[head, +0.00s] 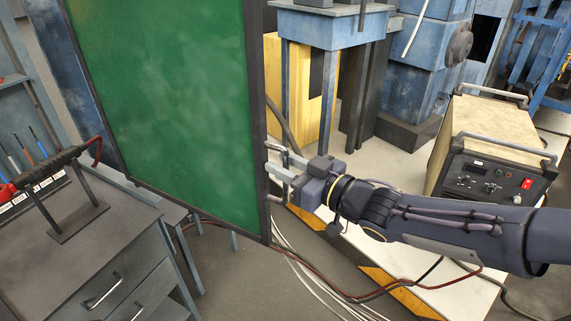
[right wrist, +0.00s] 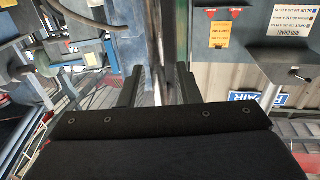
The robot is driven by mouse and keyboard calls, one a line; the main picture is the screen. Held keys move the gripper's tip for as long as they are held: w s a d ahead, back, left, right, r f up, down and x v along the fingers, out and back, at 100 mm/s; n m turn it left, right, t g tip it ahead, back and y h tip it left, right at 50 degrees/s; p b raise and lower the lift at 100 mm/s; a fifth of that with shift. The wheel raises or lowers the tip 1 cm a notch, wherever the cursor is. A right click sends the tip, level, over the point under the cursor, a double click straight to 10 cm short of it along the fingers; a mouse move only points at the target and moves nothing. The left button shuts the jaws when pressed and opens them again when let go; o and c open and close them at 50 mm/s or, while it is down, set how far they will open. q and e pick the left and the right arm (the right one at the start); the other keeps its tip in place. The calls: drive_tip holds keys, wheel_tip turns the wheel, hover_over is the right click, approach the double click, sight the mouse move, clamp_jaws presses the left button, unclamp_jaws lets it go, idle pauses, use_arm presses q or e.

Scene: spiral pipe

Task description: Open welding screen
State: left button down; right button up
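The welding screen is a green panel (head: 165,95) in a dark frame, standing upright at the left and middle of the head view. My right gripper (head: 281,161) is at the lower part of the screen's right frame edge (head: 257,120), with its fingers pointing left toward it. Light grey parts show there, and I cannot tell whether the fingers touch the frame. In the right wrist view my right gripper (right wrist: 160,88) has its two dark fingers apart, with a gap between them. My left gripper is not in view.
A grey workbench with drawers (head: 100,265) stands at the lower left, with a small dark stand (head: 75,190) on it. A welding power unit (head: 495,170) is at the right. Cables (head: 330,285) run over the floor below the screen. Blue machinery (head: 420,85) stands behind.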

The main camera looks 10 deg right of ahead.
drive_tip(key=v, duration=0.7)
drive_tip(key=shift+s+d, duration=0.25)
drive_tip(key=shift+s, duration=0.05)
idle(0.3)
drive_tip(key=s+d+f+m+h, duration=0.2)
drive_tip(key=d+f+m+h, duration=0.15)
drive_tip(key=d+h, duration=0.3)
drive_tip(key=s+d+f+m+h, duration=0.2)
drive_tip(key=d+m+h, duration=0.3)
drive_tip(key=d, duration=0.2)
drive_tip(key=s+a+f+m+g+y, duration=0.1)
drive_tip(key=s+a+f+g, duration=0.1)
drive_tip(key=s, duration=0.5)
drive_tip(key=s+a+f+g+y, duration=0.2)
drive_tip(key=s+f+g, duration=0.3)
drive_tip(key=s, duration=0.3)
drive_tip(key=shift+a+f+m+g, duration=0.3)
drive_tip(key=shift+a+f+m, duration=0.05)
drive_tip(key=shift+a, duration=0.45)
drive_tip(key=shift+s+d, duration=0.1)
